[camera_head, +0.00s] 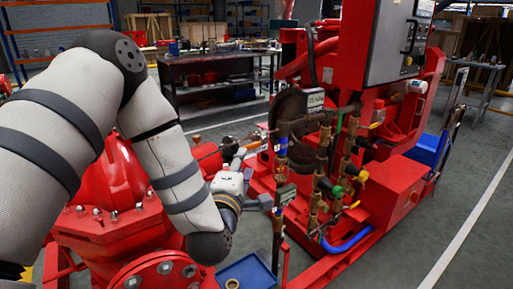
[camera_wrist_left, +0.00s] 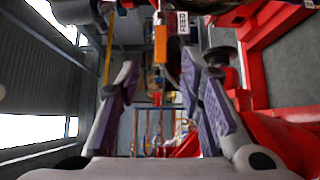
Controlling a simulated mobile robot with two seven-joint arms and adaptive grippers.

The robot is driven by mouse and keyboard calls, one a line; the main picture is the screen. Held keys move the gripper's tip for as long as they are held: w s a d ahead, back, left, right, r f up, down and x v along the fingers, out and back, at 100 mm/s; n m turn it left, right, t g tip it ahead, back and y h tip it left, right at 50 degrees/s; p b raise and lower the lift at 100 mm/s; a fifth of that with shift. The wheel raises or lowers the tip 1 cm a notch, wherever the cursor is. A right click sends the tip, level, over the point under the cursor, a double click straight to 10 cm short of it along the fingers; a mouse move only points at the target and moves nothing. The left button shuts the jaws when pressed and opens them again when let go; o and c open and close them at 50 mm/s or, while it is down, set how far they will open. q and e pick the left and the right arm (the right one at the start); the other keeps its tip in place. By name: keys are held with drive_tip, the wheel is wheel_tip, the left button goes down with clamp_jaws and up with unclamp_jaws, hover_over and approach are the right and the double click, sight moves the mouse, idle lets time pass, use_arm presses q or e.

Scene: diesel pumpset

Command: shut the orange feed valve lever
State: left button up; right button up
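The orange lever (camera_wrist_left: 160,45) shows in the left wrist view, hanging upright beside a white FEED tag (camera_wrist_left: 182,22). It appears in the gap between the fingertips of my left gripper (camera_wrist_left: 160,72), towards the top of the picture. The fingers are spread apart with nothing gripped between them; how far the lever lies beyond the tips is hard to tell. In the head view my left gripper (camera_head: 262,188) is beside the brass pipework (camera_head: 282,165). A small orange piece (camera_head: 253,146) shows just above it, but I cannot tell if it is the same lever. My right gripper is out of view.
Brass pipes with coloured handles (camera_head: 325,185) stand close to the right of my left gripper. A red pump casing (camera_head: 105,225) is below my left arm. A blue tray (camera_head: 248,272) lies on the floor. A dark workbench (camera_head: 215,80) is behind.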

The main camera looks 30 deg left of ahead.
sight(249, 148)
use_arm(q)
drive_tip(key=x, duration=0.9)
drive_tip(key=shift+w+a+b, duration=0.1)
drive_tip(key=shift+w+b, duration=0.15)
drive_tip(key=shift+b, duration=0.05)
drive_tip(key=shift+c, duration=0.5)
clamp_jaws()
